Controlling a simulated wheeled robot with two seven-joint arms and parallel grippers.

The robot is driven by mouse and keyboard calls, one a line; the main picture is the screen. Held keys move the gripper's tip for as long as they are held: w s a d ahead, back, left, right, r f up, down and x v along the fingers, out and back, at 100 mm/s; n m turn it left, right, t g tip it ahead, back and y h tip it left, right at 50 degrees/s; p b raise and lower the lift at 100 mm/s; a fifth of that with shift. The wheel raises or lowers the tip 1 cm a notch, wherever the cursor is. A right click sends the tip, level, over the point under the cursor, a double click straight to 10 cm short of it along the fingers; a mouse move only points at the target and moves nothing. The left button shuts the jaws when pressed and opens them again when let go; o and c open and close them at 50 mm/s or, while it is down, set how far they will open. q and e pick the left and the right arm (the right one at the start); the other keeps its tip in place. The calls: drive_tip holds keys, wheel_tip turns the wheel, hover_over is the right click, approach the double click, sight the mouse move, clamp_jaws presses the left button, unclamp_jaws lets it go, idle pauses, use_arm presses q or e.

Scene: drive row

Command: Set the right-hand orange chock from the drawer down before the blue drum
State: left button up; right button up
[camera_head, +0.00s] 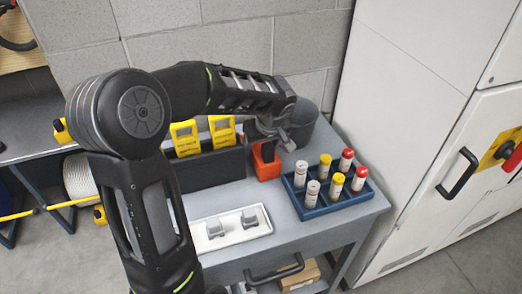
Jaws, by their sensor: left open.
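My left arm comes in from the lower left and reaches over the grey workbench. My left gripper (270,130) is open, pointing down just above and behind an orange object (266,166) on the bench top. The gripper and arm partly cover this object, and I cannot tell whether they touch or whether it is a chock. The drawer front with its dark handle (275,271) is at the bench's front edge. No drawer inside shows. A blue round thing (8,212) at the far left edge may be the blue drum; it is cut off. My right gripper is not in view.
A white tray (231,241) holds two grey pieces. A white cabinet (410,130) closes the right side.

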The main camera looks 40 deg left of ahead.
use_arm(q)
drive_tip(key=shift+f, duration=0.15)
drive_tip(key=shift+c, duration=0.4)
clamp_jaws()
idle(0.6)
